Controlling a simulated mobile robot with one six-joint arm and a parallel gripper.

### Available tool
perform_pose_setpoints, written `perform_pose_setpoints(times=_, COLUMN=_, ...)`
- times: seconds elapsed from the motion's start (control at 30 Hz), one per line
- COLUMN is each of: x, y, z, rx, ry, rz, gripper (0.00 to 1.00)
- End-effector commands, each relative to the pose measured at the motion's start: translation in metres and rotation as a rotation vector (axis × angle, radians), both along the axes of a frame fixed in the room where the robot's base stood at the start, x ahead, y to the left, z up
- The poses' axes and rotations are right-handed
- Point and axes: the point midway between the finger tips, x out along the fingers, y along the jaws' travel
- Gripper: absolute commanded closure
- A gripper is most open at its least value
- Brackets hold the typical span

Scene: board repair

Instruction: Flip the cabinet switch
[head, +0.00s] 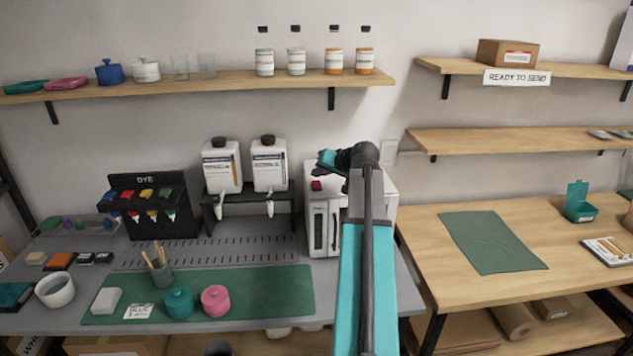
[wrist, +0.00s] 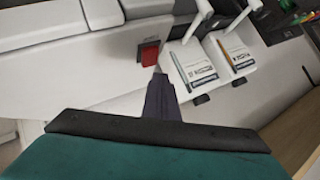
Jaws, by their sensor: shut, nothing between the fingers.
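The white cabinet (head: 378,188) stands on the grey bench in the middle of the head view, partly hidden behind my arm. Its red switch (head: 316,185) sits at the top left of the cabinet. In the wrist view the red switch (wrist: 149,54) is on a dark base on the pale cabinet surface (wrist: 70,65). My gripper (head: 326,160) is just above the switch in the head view. In the wrist view the dark fingers of my gripper (wrist: 157,80) are together, empty, with their tips close beside the switch. I cannot tell whether they touch it.
Two white dispenser bottles (head: 270,165) stand on a black rack just left of the cabinet; they also show in the wrist view (wrist: 192,62). A wooden shelf (head: 230,84) with bottles runs above. A wooden table (head: 420,250) stands to the right.

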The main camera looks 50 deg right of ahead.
Motion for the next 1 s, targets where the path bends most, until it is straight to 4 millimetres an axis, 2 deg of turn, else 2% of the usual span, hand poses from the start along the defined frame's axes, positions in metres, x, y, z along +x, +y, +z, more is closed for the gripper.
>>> perform_pose_setpoints(times=0.67, x=0.0007, y=0.0007, z=-0.0001, rx=0.000, ry=0.000, rz=0.002, gripper=1.00)
perform_pose_setpoints(times=1.0, x=0.0028, y=0.0000, z=-0.0077, rx=0.000, ry=0.000, rz=0.002, gripper=1.00)
